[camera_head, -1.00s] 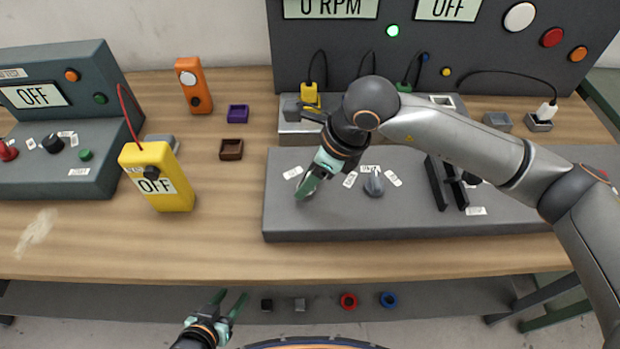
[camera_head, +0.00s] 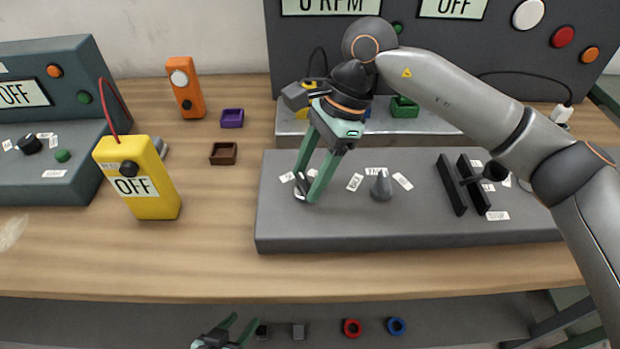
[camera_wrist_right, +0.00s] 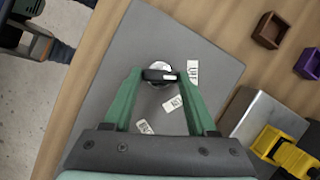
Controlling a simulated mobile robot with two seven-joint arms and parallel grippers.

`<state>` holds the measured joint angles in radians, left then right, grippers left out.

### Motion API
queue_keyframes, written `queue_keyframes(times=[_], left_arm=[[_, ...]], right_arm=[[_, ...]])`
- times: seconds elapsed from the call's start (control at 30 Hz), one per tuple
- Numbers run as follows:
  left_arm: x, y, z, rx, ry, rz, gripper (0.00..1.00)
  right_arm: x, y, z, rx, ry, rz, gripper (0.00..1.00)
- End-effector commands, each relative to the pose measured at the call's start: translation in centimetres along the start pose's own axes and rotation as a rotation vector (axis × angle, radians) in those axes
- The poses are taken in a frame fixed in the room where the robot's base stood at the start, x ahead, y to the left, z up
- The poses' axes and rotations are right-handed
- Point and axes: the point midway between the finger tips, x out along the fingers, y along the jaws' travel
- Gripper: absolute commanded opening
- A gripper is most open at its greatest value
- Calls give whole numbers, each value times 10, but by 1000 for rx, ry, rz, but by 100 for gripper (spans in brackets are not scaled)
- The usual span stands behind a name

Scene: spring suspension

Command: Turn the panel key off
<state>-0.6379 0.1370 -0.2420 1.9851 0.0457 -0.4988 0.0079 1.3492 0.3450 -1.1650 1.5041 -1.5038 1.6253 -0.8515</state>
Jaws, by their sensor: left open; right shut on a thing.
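The panel key is a small dark knob with a white mark on a round silver base (camera_head: 301,193), at the left of the grey sloped panel (camera_head: 420,225). In the right wrist view the key (camera_wrist_right: 153,75) lies between the two green fingertips of my right gripper (camera_wrist_right: 160,74), which is shut on it. Its white mark points right, toward a label (camera_wrist_right: 192,72) that seems to read OFF. In the head view my right gripper (camera_head: 307,190) reaches down onto the key and partly hides it. My left gripper (camera_head: 240,325) is open and empty below the table's front edge.
A yellow meter (camera_head: 140,185) reading OFF stands left. The green lamp (camera_head: 397,27) on the back board is dark. Table between meter and panel is clear.

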Motion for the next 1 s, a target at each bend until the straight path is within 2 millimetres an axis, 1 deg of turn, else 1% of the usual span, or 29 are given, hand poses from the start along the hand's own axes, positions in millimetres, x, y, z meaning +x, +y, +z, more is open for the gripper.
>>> queue_keyframes(times=[0.1,0.3,0.53,0.8,0.83,1.0], left_arm=[[3,1,5,2,-9,4,50],[4,1,4,4,-5,5,50],[4,1,0,5,3,5,50],[4,1,-1,6,4,5,50],[4,1,-1,6,4,5,50],[4,1,0,6,2,5,50]], right_arm=[[0,-1,0,-49,-1,18,2],[0,-2,0,-98,0,38,2],[-1,-1,0,-117,0,46,2],[-1,-1,0,-117,1,45,2],[-1,-1,0,-117,1,45,60],[-1,-1,0,-116,1,46,79]])
